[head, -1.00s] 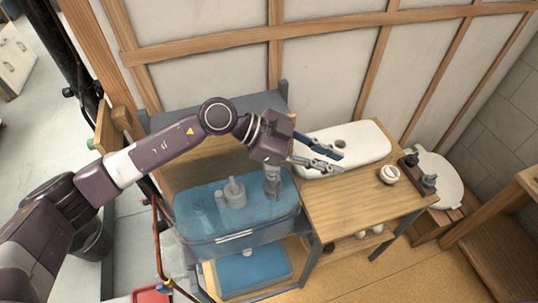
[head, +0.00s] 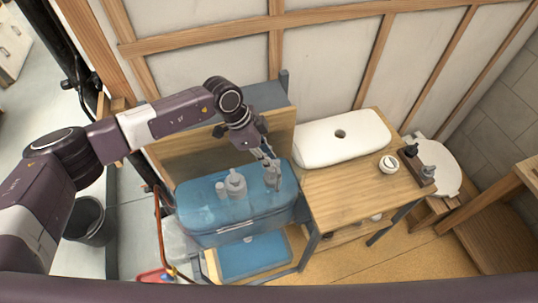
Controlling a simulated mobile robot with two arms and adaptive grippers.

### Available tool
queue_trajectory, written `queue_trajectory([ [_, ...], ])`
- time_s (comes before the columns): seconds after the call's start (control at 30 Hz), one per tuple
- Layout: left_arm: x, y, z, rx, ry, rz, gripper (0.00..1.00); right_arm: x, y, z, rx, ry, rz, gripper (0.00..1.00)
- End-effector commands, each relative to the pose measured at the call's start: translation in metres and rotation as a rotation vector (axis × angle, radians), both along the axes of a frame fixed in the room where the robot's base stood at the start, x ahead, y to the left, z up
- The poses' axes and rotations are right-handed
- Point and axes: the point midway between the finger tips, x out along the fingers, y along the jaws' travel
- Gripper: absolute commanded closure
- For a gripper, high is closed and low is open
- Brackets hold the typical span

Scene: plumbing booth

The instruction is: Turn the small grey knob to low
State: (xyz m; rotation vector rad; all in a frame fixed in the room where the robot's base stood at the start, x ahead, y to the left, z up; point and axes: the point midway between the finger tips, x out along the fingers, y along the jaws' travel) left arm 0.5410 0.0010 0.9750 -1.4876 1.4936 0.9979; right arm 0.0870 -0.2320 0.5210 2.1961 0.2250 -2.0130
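No control is plainly marked as the small grey knob. Grey fittings stand at the see-through blue tank (head: 205,231): a wider one with a raised top (head: 236,184), a small one beside it (head: 221,189), and one at the right (head: 272,178). Two dark grey knobs, one at the back (head: 410,150) and one at the front (head: 428,171), sit on a brown block at the table's right end. My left gripper (head: 268,158) points down just above the tank's right fitting; its fingers show nearly edge-on, so opening and contact are unclear. My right gripper is out of view.
A white cistern-like basin (head: 343,138) with a hole lies at the back of the wooden table (head: 345,195). A round white piece (head: 388,164) sits near its right end. A wooden panel stands behind the tank. The table's front is clear.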

Motion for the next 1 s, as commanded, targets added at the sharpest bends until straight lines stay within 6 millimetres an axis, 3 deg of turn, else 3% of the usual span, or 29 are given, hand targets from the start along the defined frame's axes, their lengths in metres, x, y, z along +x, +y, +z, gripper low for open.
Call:
queue_trajectory([
  [0.27,0.000,-0.001,-0.002,-0.001,0.000,-0.001,0.83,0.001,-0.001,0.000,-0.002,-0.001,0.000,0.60],
  [0.43,0.000,-0.001,-0.002,-0.002,0.000,0.000,1.00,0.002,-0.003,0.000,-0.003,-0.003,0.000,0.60],
  [0.77,0.001,-0.001,-0.002,-0.003,0.000,-0.014,1.00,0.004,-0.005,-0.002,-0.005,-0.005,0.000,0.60],
  [1.0,0.003,-0.002,-0.004,-0.004,-0.002,-0.112,1.00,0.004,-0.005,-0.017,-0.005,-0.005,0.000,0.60],
])
